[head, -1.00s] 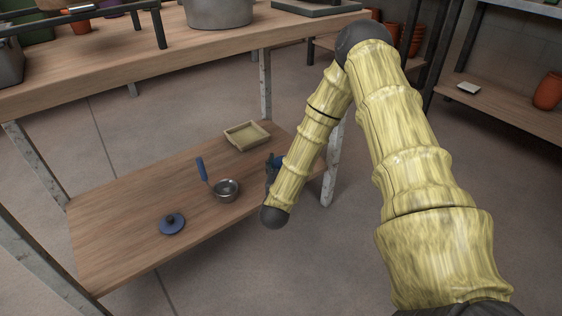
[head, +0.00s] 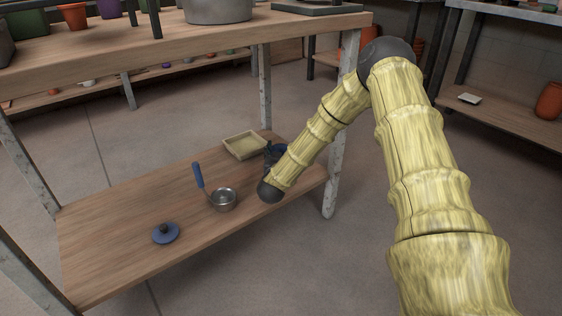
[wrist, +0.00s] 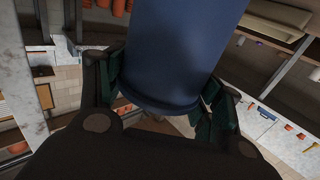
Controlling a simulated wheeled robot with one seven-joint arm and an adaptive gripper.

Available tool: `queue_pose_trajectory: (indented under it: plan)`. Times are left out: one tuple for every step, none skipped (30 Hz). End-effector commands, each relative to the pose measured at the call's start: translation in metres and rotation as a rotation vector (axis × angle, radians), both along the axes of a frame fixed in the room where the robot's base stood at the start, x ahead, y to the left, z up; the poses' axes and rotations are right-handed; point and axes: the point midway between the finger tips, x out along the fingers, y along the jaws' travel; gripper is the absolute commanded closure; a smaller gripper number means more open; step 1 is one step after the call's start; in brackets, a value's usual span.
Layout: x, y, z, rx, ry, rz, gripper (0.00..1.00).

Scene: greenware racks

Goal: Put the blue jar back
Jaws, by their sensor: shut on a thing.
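The blue jar (wrist: 178,45) fills the upper middle of the wrist view, between the green-padded fingers of my gripper (wrist: 162,90). My gripper is shut on it, and the wrist view shows no shelf directly under the jar's visible end. In the head view, my forearm hides most of the gripper and jar; a bit of blue (head: 280,148) shows beside the small tray, above the lower shelf's right end. A blue lid with a dark knob (head: 165,233) lies on the lower shelf (head: 110,215).
A metal leg (head: 336,170) stands close to my forearm. The shelf's left part is clear.

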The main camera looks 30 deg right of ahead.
Motion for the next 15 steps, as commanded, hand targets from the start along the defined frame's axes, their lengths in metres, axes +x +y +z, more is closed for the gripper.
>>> queue_pose_trajectory:
  plan:
    - [-0.002, 0.000, -0.014, 0.001, 0.004, 0.000, 0.66]
    - [-0.002, 0.001, -0.017, 0.001, 0.004, 0.000, 0.66]
    - [-0.002, 0.000, -0.022, 0.000, 0.004, 0.000, 0.66]
    - [-0.002, 0.000, -0.026, 0.000, 0.004, 0.000, 0.66]
    - [-0.002, 0.000, -0.029, 0.000, 0.004, 0.000, 0.66]
    - [-0.002, 0.000, -0.032, 0.001, 0.003, 0.000, 0.66]
    - [-0.002, 0.000, -0.034, 0.001, 0.002, 0.000, 0.66]
    - [-0.002, 0.000, -0.035, 0.001, 0.002, 0.000, 0.66]
    - [-0.002, 0.000, -0.036, 0.001, 0.002, 0.000, 0.66]
    - [-0.002, 0.001, -0.036, 0.001, 0.002, 0.000, 0.66]
    - [-0.002, 0.001, -0.035, 0.001, 0.002, 0.000, 0.66]
    - [-0.002, 0.001, -0.035, 0.000, 0.001, 0.000, 0.66]
    - [-0.002, 0.001, -0.034, 0.000, 0.001, 0.000, 0.66]
    - [-0.002, 0.001, -0.034, 0.001, 0.002, 0.000, 0.66]
    - [-0.002, 0.001, -0.034, 0.001, 0.002, 0.000, 0.66]
